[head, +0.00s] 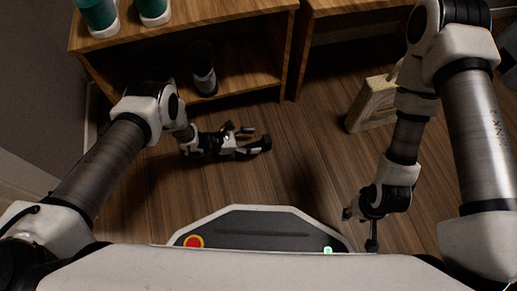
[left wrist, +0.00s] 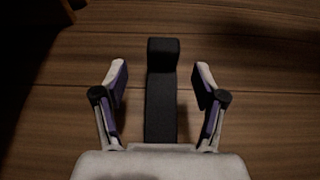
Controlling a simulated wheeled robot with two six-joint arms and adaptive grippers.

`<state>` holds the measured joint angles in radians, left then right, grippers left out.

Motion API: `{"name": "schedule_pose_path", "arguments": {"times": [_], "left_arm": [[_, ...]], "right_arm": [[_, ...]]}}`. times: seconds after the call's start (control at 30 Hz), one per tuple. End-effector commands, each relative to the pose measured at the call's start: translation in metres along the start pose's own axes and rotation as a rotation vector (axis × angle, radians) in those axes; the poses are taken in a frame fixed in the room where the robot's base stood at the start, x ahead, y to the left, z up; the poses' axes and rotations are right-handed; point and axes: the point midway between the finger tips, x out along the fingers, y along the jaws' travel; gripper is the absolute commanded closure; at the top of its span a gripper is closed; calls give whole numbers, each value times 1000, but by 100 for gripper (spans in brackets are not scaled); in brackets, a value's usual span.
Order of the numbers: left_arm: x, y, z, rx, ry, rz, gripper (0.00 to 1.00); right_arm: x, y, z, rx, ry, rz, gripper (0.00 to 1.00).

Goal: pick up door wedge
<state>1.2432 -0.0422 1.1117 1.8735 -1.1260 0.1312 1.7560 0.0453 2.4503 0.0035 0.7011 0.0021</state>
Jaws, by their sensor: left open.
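The door wedge (left wrist: 161,105) is a long black piece with a raised block at its far end, lying on the wooden floor. In the head view the dark wedge (head: 258,147) is at the tip of my left gripper (head: 247,139). In the left wrist view my left gripper (left wrist: 161,78) is open, with one finger on each side of the wedge and a visible gap on both sides. The near end of the wedge is hidden behind the gripper body. My right gripper (head: 360,227) is low at the right, its fingers apart and empty, far from the wedge.
A wooden cabinet (head: 190,32) stands behind, with teal-and-white containers (head: 100,17) on top and a dark cylindrical item (head: 203,70) on its lower shelf. A beige block-like object (head: 370,107) stands on the floor at right. The floor (head: 300,160) between is clear.

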Motion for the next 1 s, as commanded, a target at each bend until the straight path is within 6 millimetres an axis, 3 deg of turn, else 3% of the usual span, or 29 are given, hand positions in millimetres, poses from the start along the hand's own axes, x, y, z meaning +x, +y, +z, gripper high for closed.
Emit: {"name": "schedule_pose_path", "arguments": {"times": [0.1, 0.2, 0.43, 0.47, 0.6, 0.67, 1.0], "left_arm": [[24, -3, -5, 2, 1, -4, 29], [41, -4, -3, 2, 1, -4, 29], [44, -3, 2, 0, 3, -2, 29], [44, -3, 2, 0, 3, -2, 33], [44, -3, 2, 1, 4, -2, 82], [44, -3, 2, 1, 4, -2, 98], [44, -3, 4, 1, 4, -3, 98]], "right_arm": [[23, 0, -1, 3, 3, 0, 60], [34, 1, -3, 1, 9, 1, 60], [32, 1, -5, -1, 14, 2, 60], [32, 1, -5, -1, 14, 2, 60], [32, 1, -5, -1, 14, 2, 60], [32, 1, -5, -1, 14, 2, 60], [30, 1, -5, -1, 13, 2, 60]]}}
